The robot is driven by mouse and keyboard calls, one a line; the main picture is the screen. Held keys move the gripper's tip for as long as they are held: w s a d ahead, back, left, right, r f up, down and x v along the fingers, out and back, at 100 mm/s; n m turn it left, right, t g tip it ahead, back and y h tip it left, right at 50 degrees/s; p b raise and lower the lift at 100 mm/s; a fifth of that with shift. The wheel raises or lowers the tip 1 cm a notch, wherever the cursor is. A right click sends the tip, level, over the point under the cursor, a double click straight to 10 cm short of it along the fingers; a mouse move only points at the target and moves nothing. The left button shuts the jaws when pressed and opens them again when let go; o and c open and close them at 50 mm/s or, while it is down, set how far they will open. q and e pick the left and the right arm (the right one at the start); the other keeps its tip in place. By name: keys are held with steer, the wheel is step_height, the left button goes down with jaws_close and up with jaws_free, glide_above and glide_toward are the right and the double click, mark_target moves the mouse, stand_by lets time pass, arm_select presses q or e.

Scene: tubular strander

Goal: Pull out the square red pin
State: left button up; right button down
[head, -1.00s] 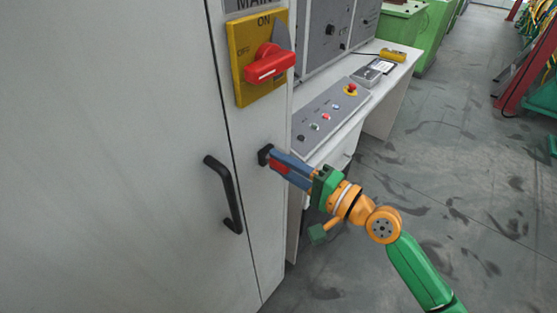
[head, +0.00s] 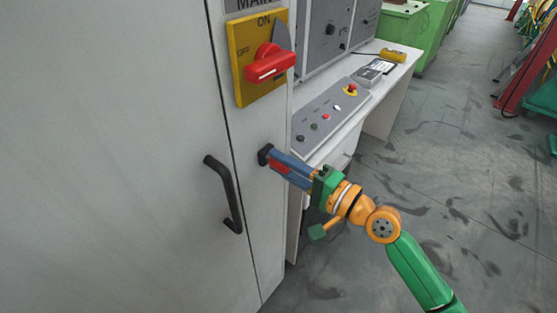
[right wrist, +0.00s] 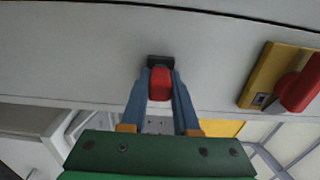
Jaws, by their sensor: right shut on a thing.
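The square red pin (right wrist: 160,84) sits at a black socket (right wrist: 160,61) on the grey cabinet face. In the head view the red pin (head: 281,166) shows between the blue fingers, with the black socket (head: 264,154) at their tips. My right gripper (head: 279,164) is shut on the pin. In the right wrist view its two fingers (right wrist: 160,80) lie on either side of the pin. How deep the pin sits in the socket is hidden. My left gripper is not in view.
A yellow plate with a red main switch (head: 268,62) is above the socket. A black door handle (head: 222,194) is to the left. A desk with a button panel (head: 332,113) stands behind the gripper. Open floor (head: 450,200) lies to the right.

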steer(key=shift+f, duration=0.1)
steer(key=b+v, duration=0.1)
steer(key=v, duration=0.5)
stand_by(1.0)
stand_by(0.3)
